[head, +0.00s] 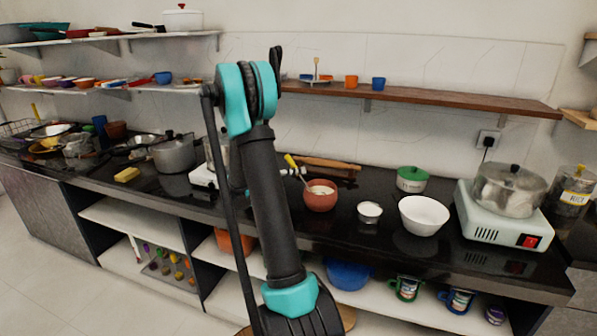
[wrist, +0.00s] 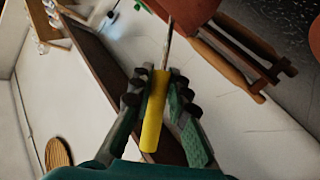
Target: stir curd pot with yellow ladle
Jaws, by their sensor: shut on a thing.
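The curd pot (head: 321,200) is a small round reddish clay pot with white curd inside, standing upright on the black counter. The yellow ladle (head: 290,161) leans with its thin metal shaft running down to the pot's mouth; its lower end is hidden. In the wrist view my gripper (wrist: 154,82) is shut on the ladle's yellow handle (wrist: 154,115), with the shaft pointing towards the reddish clay pot (wrist: 188,10) at the top edge. In the head view my arm hides most of my gripper.
A small metal bowl (head: 369,212) and a white bowl (head: 424,215) stand right of the pot. A green-lidded pot (head: 411,179) is behind them. A wooden rolling pin (head: 328,163) lies behind the pot. A stove with a steel pot (head: 508,189) is at right. A wooden shelf (head: 420,97) hangs above.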

